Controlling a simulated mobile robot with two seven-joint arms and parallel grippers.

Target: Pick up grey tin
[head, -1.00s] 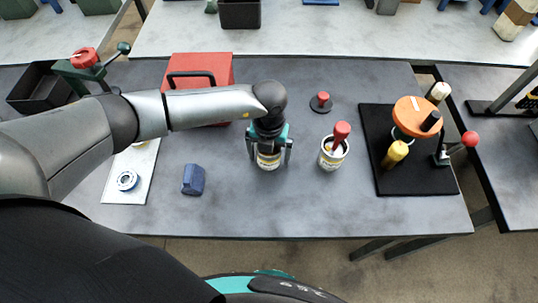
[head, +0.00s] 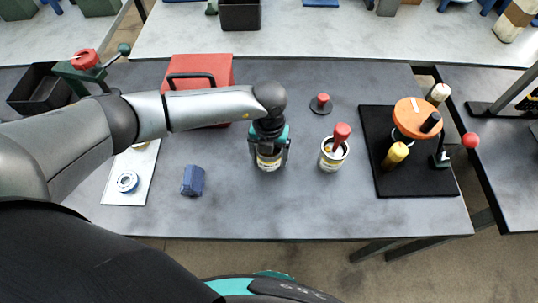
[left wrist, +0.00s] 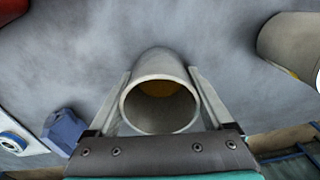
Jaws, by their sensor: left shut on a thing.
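The grey tin (head: 269,163), with a pale label, stands on the grey table near the middle of the head view. My left gripper (head: 269,157) is above it, pointing down, with its fingers shut on its two sides. In the left wrist view the round open mouth of the grey tin (left wrist: 160,80) sits between the two fingers (left wrist: 160,104), and something yellow shows inside. The tin appears upright; its top is hidden by the gripper in the head view. My right gripper is not in view.
Another open tin (head: 333,158) with a red-handled tool stands to the right. A blue block (head: 193,180) lies to the left, and a red toolbox (head: 203,67) stands behind my arm. A black mat (head: 420,186) holds an orange-topped device (head: 412,113). The front of the table is clear.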

